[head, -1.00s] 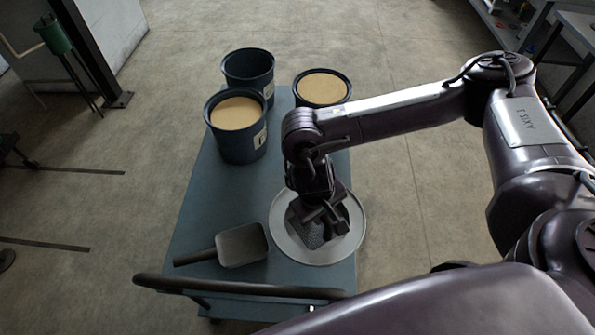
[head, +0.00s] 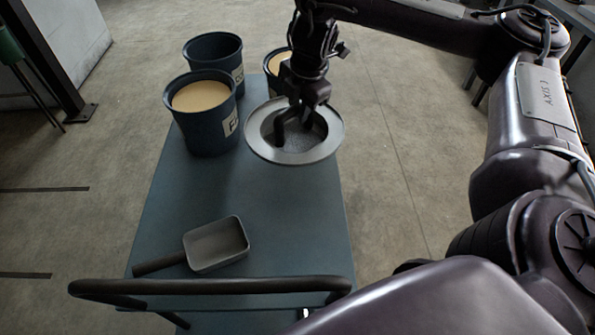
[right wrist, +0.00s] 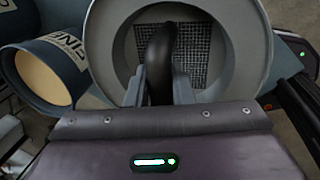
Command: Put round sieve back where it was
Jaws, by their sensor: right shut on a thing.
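The round sieve (head: 262,148) has a wide pale grey rim and a mesh floor with a dark arched handle. My right gripper (head: 297,122) is shut on the handle, and the sieve appears raised above the far part of the blue cart top (head: 285,205). In the right wrist view the sieve (right wrist: 240,45) fills the upper middle, with the handle (right wrist: 160,60) between the fingers. My left gripper is not in view.
A scoop (head: 217,243) lies near the cart's handle bar (head: 210,288). A tub of tan powder (head: 207,125) and another tub (head: 213,50) stand at the far left. A third tub (head: 274,68) is partly hidden behind my right arm. The middle of the cart is clear.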

